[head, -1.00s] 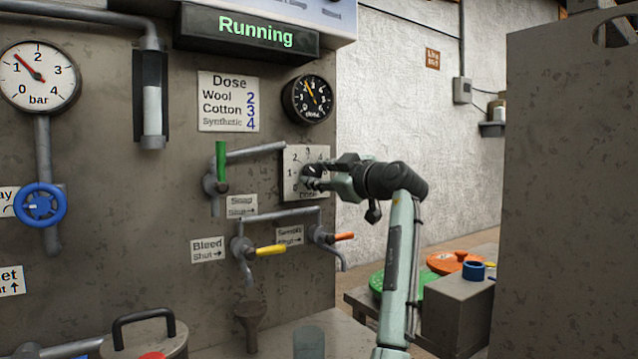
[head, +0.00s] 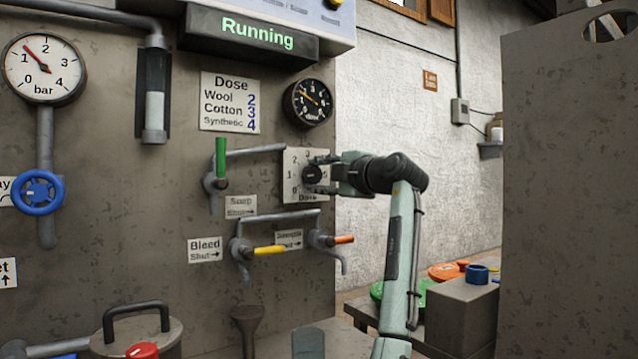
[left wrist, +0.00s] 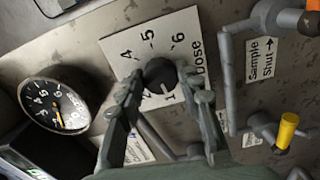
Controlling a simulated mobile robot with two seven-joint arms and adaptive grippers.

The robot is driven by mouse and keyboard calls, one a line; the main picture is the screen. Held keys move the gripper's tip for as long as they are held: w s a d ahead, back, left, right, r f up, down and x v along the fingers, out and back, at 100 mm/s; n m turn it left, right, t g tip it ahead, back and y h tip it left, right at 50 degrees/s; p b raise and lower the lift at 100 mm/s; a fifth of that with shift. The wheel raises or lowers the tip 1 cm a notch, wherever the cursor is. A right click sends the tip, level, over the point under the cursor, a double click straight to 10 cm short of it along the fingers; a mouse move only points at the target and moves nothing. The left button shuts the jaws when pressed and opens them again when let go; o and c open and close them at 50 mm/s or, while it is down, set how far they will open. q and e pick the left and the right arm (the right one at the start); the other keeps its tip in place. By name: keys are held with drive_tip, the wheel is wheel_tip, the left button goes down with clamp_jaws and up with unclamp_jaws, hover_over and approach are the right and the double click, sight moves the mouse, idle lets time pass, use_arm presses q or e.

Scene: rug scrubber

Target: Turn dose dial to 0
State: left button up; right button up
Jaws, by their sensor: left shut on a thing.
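The dose dial is a round black knob (head: 312,175) on a white square number plate (head: 291,160), mounted on the grey panel. It also shows in the left wrist view (left wrist: 159,73), with a pale mark at its lower right edge; the numeral there is partly hidden. My left gripper (head: 322,174) reaches it from the right and is shut on the knob, with one finger on either side in the left wrist view (left wrist: 160,88). The black dose gauge (head: 308,103) above has its orange needle pointing up and left. My right gripper is not in view.
The sign (head: 265,34) reads Running. A green-handled valve (head: 220,158) is left of the plate; yellow-handled (head: 270,250) and orange-handled (head: 343,240) valves sit below. A tall grey panel (head: 570,200) stands at the right. A grey box (head: 455,310) is low behind my arm.

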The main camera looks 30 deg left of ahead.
use_arm(q)
drive_tip(key=n, duration=0.2)
drive_tip(key=shift+n+b, duration=0.4)
drive_tip(key=n+b, duration=0.1)
drive_tip(key=n, duration=0.3)
drive_tip(key=shift+n, duration=0.4)
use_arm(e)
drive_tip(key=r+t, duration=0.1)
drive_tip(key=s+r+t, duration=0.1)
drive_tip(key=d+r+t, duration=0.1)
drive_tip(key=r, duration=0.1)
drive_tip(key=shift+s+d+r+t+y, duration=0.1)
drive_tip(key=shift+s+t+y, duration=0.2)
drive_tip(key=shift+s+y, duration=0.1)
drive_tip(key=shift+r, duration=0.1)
use_arm(q)
drive_tip(key=o, duration=1.2)
drive_tip(key=shift+c, duration=0.2)
drive_tip(key=shift+d, duration=0.1)
drive_tip(key=v, duration=1.2)
